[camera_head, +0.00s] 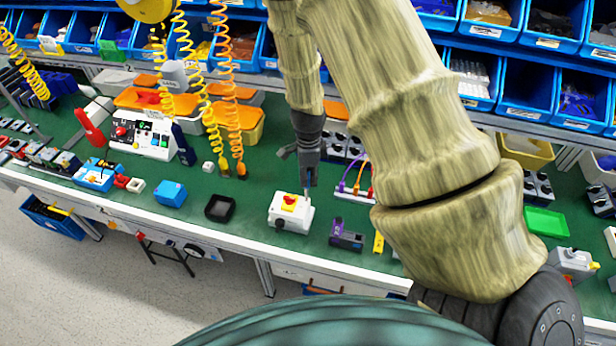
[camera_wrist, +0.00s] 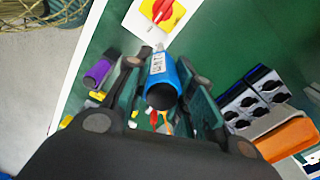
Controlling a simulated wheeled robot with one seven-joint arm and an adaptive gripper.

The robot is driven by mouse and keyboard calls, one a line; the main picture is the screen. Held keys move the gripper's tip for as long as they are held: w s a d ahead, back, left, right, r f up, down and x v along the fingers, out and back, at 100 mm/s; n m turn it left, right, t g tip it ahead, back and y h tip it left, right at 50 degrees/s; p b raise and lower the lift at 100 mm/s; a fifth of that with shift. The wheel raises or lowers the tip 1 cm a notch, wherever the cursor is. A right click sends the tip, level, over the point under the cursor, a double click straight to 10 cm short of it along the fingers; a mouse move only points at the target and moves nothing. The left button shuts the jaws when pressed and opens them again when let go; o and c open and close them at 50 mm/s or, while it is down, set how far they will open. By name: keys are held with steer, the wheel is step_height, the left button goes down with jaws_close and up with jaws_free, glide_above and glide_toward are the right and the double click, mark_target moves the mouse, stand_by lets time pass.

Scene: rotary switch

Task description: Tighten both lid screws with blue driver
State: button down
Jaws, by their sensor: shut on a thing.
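The white switch box (camera_head: 291,217) with a yellow plate and red knob stands on the green bench near its front edge. It also shows at the top of the wrist view (camera_wrist: 137,18), partly cut off by the frame. My gripper (camera_head: 308,180) points down over the box's back right side. In the wrist view my gripper (camera_wrist: 163,92) is shut on the blue driver (camera_wrist: 159,66), which has a white label. The driver's shaft points toward the box's lid edge. I cannot tell whether its tip touches a screw. The lid screws are too small to make out.
A black square tray (camera_head: 220,208) and a blue box (camera_head: 171,193) lie left of the switch box. A purple-and-black device (camera_head: 346,235) stands to its right. Black socket blocks (camera_wrist: 253,98) are near my gripper. Coiled cords (camera_head: 236,110) hang at left.

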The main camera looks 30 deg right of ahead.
steer(key=shift+r, duration=2.5)
